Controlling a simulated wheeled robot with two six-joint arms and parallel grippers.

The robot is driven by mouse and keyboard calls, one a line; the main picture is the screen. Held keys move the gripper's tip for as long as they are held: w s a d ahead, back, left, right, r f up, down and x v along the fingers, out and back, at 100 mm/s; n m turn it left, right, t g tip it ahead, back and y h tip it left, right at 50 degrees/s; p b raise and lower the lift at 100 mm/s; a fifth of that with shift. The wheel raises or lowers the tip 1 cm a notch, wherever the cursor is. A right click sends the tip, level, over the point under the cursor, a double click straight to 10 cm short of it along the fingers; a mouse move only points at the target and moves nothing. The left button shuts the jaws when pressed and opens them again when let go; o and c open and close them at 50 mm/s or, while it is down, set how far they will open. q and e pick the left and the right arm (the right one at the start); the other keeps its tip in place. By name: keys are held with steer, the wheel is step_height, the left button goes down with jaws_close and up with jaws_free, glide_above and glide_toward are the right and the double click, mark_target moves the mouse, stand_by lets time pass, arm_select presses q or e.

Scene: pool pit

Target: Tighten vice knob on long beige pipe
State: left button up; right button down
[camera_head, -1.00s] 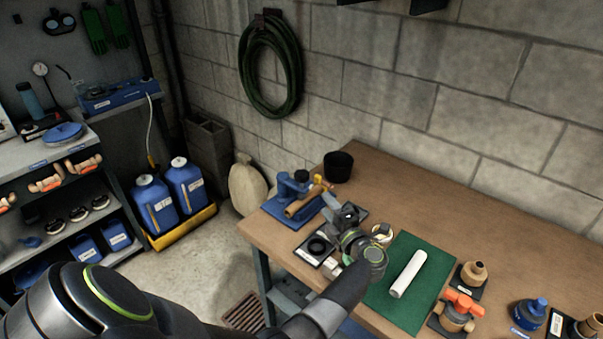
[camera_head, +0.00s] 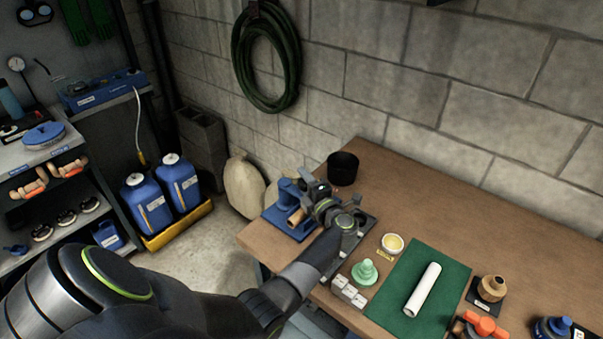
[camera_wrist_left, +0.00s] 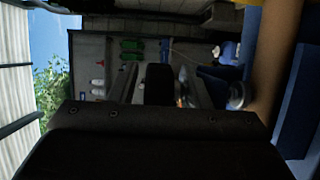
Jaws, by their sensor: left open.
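The blue vice (camera_head: 283,222) stands at the left end of the workbench. The beige pipe (camera_head: 297,216) lies in it, mostly covered by my gripper. In the left wrist view the pipe (camera_wrist_left: 275,55) runs along the right side, with blue vice parts (camera_wrist_left: 306,110) beside it. My left gripper (camera_head: 312,192) is open, close over the right side of the vice. I cannot tell whether it touches anything. The vice knob is not clearly visible in the head view; a rounded grey part (camera_wrist_left: 238,95) beside the pipe may be it. My right gripper is out of view.
A black cup (camera_head: 342,169) stands just behind the vice. To the right are a pale green fitting (camera_head: 364,272), a small yellow-topped dish (camera_head: 392,244), a green mat (camera_head: 395,295) with a white pipe (camera_head: 423,289), and several fittings.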

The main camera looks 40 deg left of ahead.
arm_select(q)
steer(key=shift+w+a, duration=0.25)
steer(key=shift+a, duration=0.3)
steer(key=shift+s+d+r, duration=0.1)
